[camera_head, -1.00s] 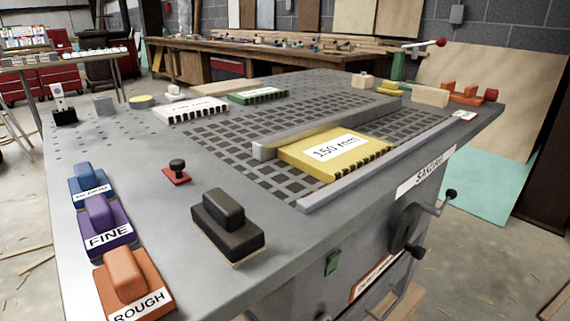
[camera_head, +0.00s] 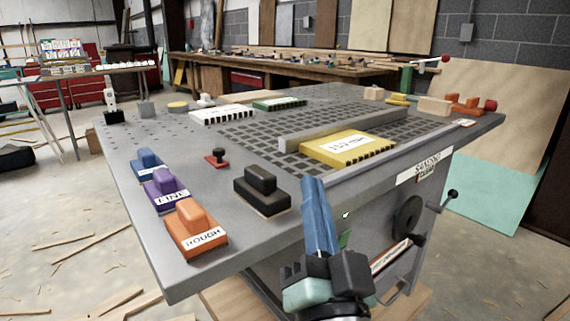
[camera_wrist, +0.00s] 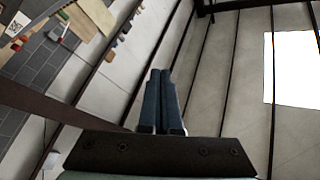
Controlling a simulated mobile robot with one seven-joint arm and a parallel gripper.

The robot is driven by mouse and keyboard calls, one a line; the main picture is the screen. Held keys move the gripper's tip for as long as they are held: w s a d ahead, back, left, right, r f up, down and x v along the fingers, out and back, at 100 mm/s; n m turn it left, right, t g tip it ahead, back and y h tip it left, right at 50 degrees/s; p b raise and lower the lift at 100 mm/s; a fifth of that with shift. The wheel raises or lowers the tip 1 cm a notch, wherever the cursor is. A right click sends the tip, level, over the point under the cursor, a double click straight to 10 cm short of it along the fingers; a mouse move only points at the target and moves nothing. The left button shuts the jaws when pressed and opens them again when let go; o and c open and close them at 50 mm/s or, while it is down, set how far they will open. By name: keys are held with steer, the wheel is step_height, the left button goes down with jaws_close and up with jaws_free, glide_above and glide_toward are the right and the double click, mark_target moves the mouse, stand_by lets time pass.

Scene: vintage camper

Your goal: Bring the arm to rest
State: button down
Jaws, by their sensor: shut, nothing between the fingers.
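My gripper (camera_head: 312,185) stands in front of the grey machine table (camera_head: 190,255), near its front edge in the head view. Its blue fingers point up and hold nothing. In the wrist view the two fingers of my gripper (camera_wrist: 161,75) lie together, shut, with wall and ceiling behind them. The gripper is apart from the sanding blocks on the table.
On the table are an orange ROUGH block (camera_head: 194,228), a purple FINE block (camera_head: 166,190), a blue block (camera_head: 147,165), a black block (camera_head: 262,192), a small red-based stamp (camera_head: 217,158) and a yellow 150 block (camera_head: 345,150). A crank wheel (camera_head: 408,217) juts from the front.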

steer(key=s+a+r+n+t+h, duration=0.1)
steer(key=s+a+r+n+t, duration=0.3)
steer(key=r, duration=0.7)
steer(key=s+d+r+n+t+h, duration=0.1)
steer(key=s+r+n, duration=0.1)
steer(key=s+r, duration=0.7)
steer(key=w+r+p, duration=0.3)
steer(key=r+p, duration=2.9)
steer(key=r, duration=0.1)
steer(key=shift+w+a+r+p, duration=0.15)
steer(key=shift+a+r+p, duration=0.05)
steer(key=shift+p, duration=0.2)
steer(key=shift+f, duration=0.15)
